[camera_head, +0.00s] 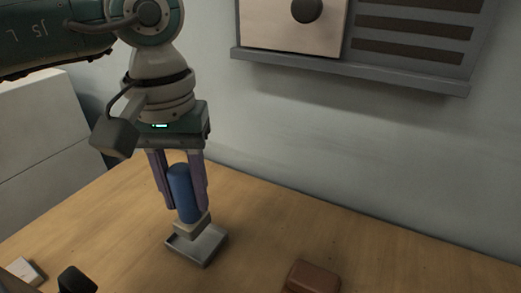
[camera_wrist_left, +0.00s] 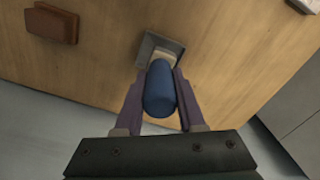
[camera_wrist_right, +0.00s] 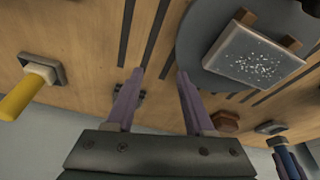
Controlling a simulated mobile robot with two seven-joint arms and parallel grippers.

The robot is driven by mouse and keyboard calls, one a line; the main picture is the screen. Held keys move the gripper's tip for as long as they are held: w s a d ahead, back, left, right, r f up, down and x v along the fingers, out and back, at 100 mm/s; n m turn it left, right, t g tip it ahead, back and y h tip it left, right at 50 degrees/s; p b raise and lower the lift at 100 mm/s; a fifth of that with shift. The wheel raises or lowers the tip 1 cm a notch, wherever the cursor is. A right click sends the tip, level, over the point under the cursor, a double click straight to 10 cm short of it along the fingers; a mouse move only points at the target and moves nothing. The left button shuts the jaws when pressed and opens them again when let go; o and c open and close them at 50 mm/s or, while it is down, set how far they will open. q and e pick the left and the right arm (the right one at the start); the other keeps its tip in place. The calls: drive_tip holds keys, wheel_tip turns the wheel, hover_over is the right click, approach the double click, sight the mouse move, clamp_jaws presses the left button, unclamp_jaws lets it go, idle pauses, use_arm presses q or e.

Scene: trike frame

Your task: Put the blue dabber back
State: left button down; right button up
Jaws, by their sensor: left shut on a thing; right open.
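The blue dabber (camera_head: 183,193) is a blue cylinder with a pale foot, standing about upright between the fingers of my left gripper (camera_head: 184,197). It also shows in the left wrist view (camera_wrist_left: 160,90). My left gripper is shut on it. The pale foot is at the small grey metal tray (camera_head: 205,246), within its outline in the left wrist view; I cannot tell whether it touches the tray's floor. My right gripper (camera_wrist_right: 160,76) is open and empty above the wooden table, away from the dabber.
A brown block (camera_head: 312,276) lies on the table near the tray. A grey wall panel (camera_head: 410,58) hangs above the table.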

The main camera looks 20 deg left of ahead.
sight(189, 209)
use_arm(q)
drive_tip(key=shift+f, duration=1.55)
drive_tip(key=shift+f+b, duration=0.2)
drive_tip(key=shift+b, duration=0.15)
drive_tip(key=c, duration=0.5)
unclamp_jaws()
drive_tip(key=shift+r, duration=0.1)
wheel_tip(189, 209, up, 12)
drive_tip(key=shift+r+p, duration=0.15)
drive_tip(key=shift+p, duration=0.25)
